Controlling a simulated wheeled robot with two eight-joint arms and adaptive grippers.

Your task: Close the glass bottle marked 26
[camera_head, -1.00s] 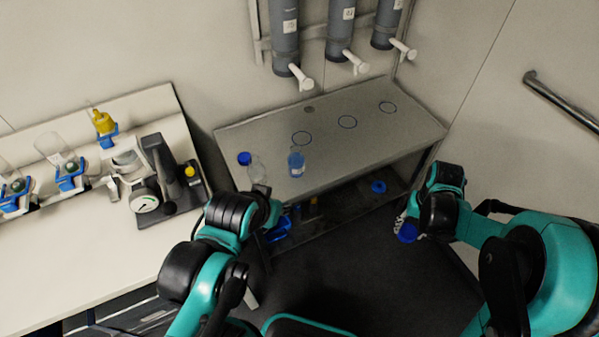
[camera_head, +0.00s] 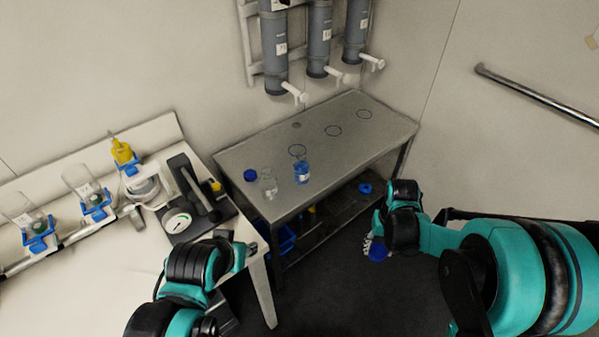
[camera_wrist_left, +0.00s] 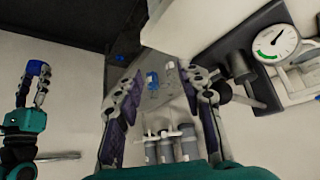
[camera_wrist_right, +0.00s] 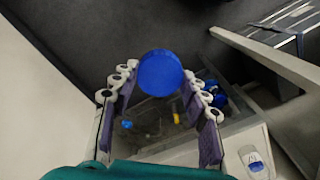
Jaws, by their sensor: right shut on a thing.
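A bottle with blue liquid (camera_head: 301,174) and a clear bottle (camera_head: 268,186) stand upright on the grey metal table, both apparently uncapped. Their numbers are too small to read. A blue cap (camera_head: 250,176) lies beside the clear bottle. My right gripper (camera_head: 374,246) is shut on another blue cap (camera_head: 379,253), held in front of the table; that cap also shows between the fingertips in the right wrist view (camera_wrist_right: 160,72). My left gripper (camera_head: 249,250) is open and empty, below and in front of the bottles. The left wrist view shows its spread fingers (camera_wrist_left: 163,78) with the bottles beyond.
Grey cylinders with white taps (camera_head: 319,40) hang above the metal table (camera_head: 350,150). Another blue item (camera_head: 365,188) lies on its lower shelf. The white bench (camera_head: 90,290) at left holds a gauge device (camera_head: 178,222) and flasks in blue holders. The table's right part is clear.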

